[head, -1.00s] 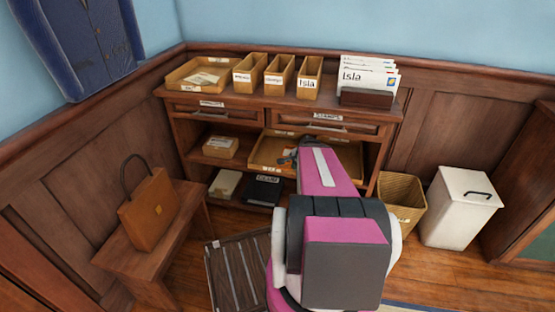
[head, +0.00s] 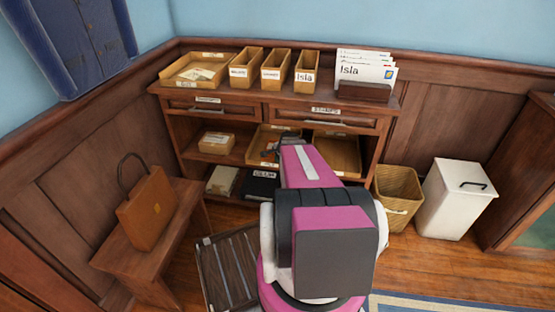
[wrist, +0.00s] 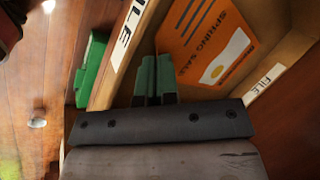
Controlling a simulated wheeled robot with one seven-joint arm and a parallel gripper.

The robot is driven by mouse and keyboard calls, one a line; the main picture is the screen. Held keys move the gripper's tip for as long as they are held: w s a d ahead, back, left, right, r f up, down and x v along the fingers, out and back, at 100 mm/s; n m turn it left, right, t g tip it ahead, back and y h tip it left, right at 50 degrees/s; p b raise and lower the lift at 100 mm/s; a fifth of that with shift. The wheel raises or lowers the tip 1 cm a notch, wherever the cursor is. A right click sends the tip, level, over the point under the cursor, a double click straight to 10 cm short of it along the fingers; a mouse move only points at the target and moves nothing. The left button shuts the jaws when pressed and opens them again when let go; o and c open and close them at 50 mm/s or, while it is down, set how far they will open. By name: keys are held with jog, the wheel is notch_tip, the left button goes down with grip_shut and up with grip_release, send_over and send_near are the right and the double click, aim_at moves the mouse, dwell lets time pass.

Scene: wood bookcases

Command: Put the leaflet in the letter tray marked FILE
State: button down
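The orange leaflet (wrist: 212,45), printed SPRING SALE, lies in a wooden tray (wrist: 110,75) in the wrist view. Labels reading FILE show on the tray's rim at left and at right. My gripper (wrist: 154,65) has two green fingers close together, next to the leaflet's left edge and inside the tray. The leaflet lies beyond the fingers and does not appear to be between them. In the head view the tray (head: 265,137) sits on the middle shelf of the cabinet. My arm hides most of it and the leaflet.
A second tray (head: 340,155) stands to the right on that shelf, partly behind my arm. A small box (head: 216,143) is at left. Boxes (head: 222,180) lie on the shelf below. A wicker basket (head: 398,195) and white bin (head: 455,200) stand right of the cabinet.

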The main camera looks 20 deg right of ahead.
jog(key=c, duration=1.7)
grip_release()
jog(key=shift+f, duration=0.1)
jog(key=shift+o, duration=0.2)
jog(key=shift+s+r, duration=0.25)
jog(key=shift+r, duration=0.2)
jog(key=v, duration=0.2)
jog(key=shift+s+r, duration=0.2)
jog(key=shift+r, duration=0.1)
jog(key=s+d, duration=0.2)
jog(key=s, duration=0.9)
jog(key=s+a+r+n+g, duration=0.1)
jog(key=a+r+n, duration=0.3)
jog(key=a+n, duration=0.4)
jog(key=s+a+r+n+g+h, duration=0.1)
jog(key=a+r+n+g, duration=0.3)
jog(key=a, duration=1.2)
jog(key=n, duration=0.3)
jog(key=shift+a+r+n, duration=0.3)
jog(key=shift+a+n, duration=0.05)
jog(key=shift+n, duration=0.05)
jog(key=shift+s, duration=0.1)
